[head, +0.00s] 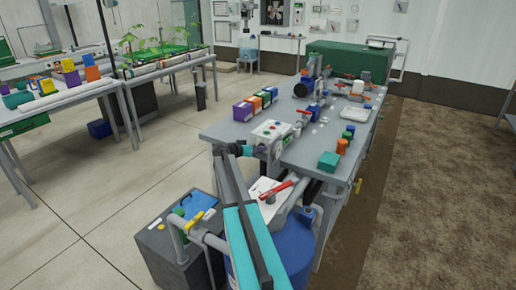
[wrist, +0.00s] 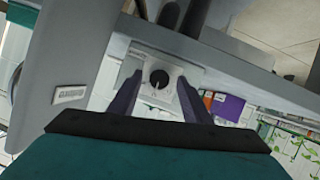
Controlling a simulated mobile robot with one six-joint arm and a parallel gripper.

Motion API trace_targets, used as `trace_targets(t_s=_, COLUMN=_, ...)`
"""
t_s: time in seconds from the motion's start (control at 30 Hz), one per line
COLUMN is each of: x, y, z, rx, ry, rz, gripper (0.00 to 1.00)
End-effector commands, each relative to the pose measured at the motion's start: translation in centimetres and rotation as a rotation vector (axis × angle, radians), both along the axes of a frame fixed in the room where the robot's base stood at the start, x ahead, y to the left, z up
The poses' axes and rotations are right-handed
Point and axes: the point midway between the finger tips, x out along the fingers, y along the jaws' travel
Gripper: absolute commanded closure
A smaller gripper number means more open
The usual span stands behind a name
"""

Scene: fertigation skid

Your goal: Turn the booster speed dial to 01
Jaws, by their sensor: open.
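A round black dial (wrist: 160,79) with a light pointer mark sits on a pale square plate in the wrist view. I cannot read any numbers around it. My gripper (wrist: 157,84) is open, with one dark finger on each side of the dial in the picture. I cannot tell whether the fingers touch it. In the head view my gripper (head: 256,150) is at the near left side of a pale control box (head: 272,131) on the grey bench. The dial cannot be made out there, and my arm covers part of that side.
A red-handled valve (head: 275,190) and a blue drum (head: 293,245) are near my arm. Several small coloured blocks lie at the bench's right. Open floor lies to the left.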

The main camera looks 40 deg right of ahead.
Motion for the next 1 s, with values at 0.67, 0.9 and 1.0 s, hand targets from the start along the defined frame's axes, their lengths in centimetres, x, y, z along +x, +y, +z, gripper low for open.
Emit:
trace_targets(t_s=0.67, x=-0.05, y=-0.72, z=-0.24, rx=0.0, ry=-0.001, rz=-0.001, gripper=0.96)
trace_targets(t_s=0.9, x=-0.06, y=-0.75, z=-0.3, rx=-0.002, ry=0.008, rz=-0.003, gripper=0.97)
trace_targets(t_s=1.0, x=-0.04, y=-0.77, z=-0.37, rx=-0.007, ry=0.024, rz=-0.003, gripper=0.97)
